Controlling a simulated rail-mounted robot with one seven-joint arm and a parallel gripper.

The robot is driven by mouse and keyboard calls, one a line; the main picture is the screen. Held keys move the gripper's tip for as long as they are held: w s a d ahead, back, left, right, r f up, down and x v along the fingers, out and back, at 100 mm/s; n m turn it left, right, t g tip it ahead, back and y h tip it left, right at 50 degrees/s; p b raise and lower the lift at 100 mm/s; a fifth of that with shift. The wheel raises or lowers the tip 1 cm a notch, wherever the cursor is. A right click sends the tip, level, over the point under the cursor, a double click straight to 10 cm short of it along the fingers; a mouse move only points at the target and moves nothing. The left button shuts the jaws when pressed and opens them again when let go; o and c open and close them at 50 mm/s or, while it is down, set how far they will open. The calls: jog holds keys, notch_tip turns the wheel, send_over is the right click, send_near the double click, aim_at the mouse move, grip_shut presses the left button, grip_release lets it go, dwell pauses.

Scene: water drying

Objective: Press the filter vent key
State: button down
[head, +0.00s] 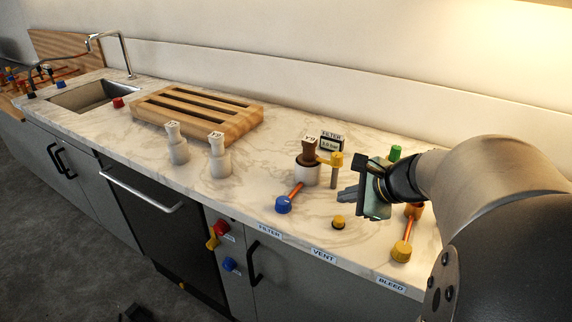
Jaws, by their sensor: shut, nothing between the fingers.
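The vent key looks like a small round yellow button (338,220) in a dark base on the marble counter, behind the VENT label (323,255) on the front edge. My gripper (345,196) shows at the right of the head view, its fingers pointing left. The fingers are shut and empty. They appear above and slightly right of the yellow button in the picture, apart from it. Their exact height over the counter is hard to tell. The filter (306,170) is a white cup with a brown top and a yellow side arm, behind the button.
A blue knob with an orange lever (284,203) stands left of the button; a yellow-ended lever (402,250) stands to its right. A filter display (331,142) and a green cap (395,153) are behind. Two white bottles (218,158) and a slatted wooden rack (190,112) stand further left.

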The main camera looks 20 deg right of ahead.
aim_at(343, 221)
jog(key=shift+f+b, duration=1.1)
jog(key=shift+f, duration=0.75)
dwell(0.5)
jog(key=shift+f+b, duration=0.3)
jog(key=shift+f, duration=0.1)
jog(key=shift+f+b, duration=0.45)
jog(key=shift+f, duration=0.05)
dwell(0.5)
jog(key=shift+r, duration=0.15)
jog(key=shift+r+p, duration=0.8)
jog(key=shift+p, duration=0.05)
notch_tip(343, 221, up, 5)
jog(key=p, duration=0.4)
